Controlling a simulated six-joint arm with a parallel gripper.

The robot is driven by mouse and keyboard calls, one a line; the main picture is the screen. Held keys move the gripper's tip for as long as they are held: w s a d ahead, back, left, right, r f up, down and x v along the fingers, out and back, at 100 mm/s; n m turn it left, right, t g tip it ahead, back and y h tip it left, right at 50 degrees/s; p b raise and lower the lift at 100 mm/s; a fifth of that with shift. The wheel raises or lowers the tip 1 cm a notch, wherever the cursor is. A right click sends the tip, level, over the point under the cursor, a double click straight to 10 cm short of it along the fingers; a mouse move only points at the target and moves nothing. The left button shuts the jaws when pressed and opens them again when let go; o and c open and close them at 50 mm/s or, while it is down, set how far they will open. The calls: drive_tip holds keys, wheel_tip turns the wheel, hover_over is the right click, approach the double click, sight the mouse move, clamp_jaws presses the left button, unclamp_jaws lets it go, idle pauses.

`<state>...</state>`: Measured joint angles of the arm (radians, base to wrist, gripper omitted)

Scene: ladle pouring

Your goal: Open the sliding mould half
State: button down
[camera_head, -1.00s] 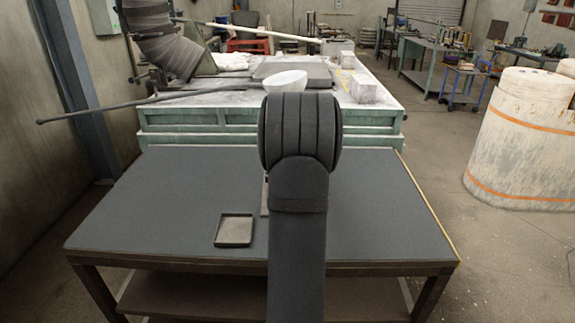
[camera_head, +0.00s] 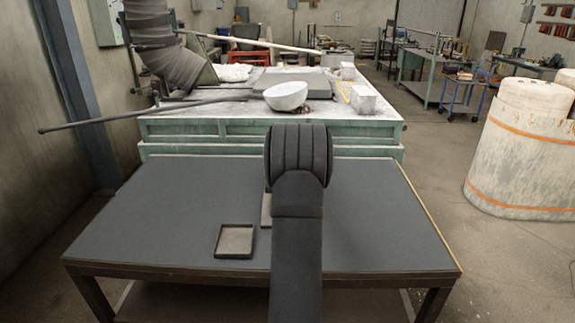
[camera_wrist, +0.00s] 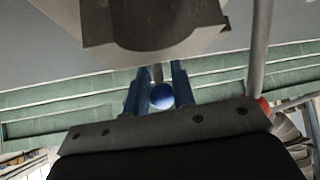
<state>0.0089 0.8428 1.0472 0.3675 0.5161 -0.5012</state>
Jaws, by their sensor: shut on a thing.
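My gripper (camera_wrist: 157,76) shows in the wrist view, its two blue fingers on either side of a round blue knob (camera_wrist: 162,97) with a thin grey stem. It is shut on this knob. A dark grey block with a rounded underside (camera_wrist: 150,25), which looks like part of the mould, is just beyond the fingertips at the top of the wrist view. Its edges are cut off, and I cannot tell how far the mould halves stand apart. In the head view my arm hides the gripper and most of the mould; only a small flat piece (camera_head: 266,210) shows beside the arm.
A shallow square tray (camera_head: 235,241) lies on the dark table (camera_head: 150,210), left of my arm. Behind stands a green-sided bench (camera_head: 220,130) with a white ladle bowl (camera_head: 286,96) and a long dark rod (camera_head: 120,117). The table's right side is clear.

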drive_tip(key=c, duration=1.2)
unclamp_jaws()
drive_tip(key=shift+w, duration=0.1)
drive_tip(key=shift+c, duration=0.2)
drive_tip(key=shift+r, duration=0.1)
drive_tip(key=v, duration=1.7)
drive_tip(key=shift+r, duration=0.1)
drive_tip(key=x, duration=1.7)
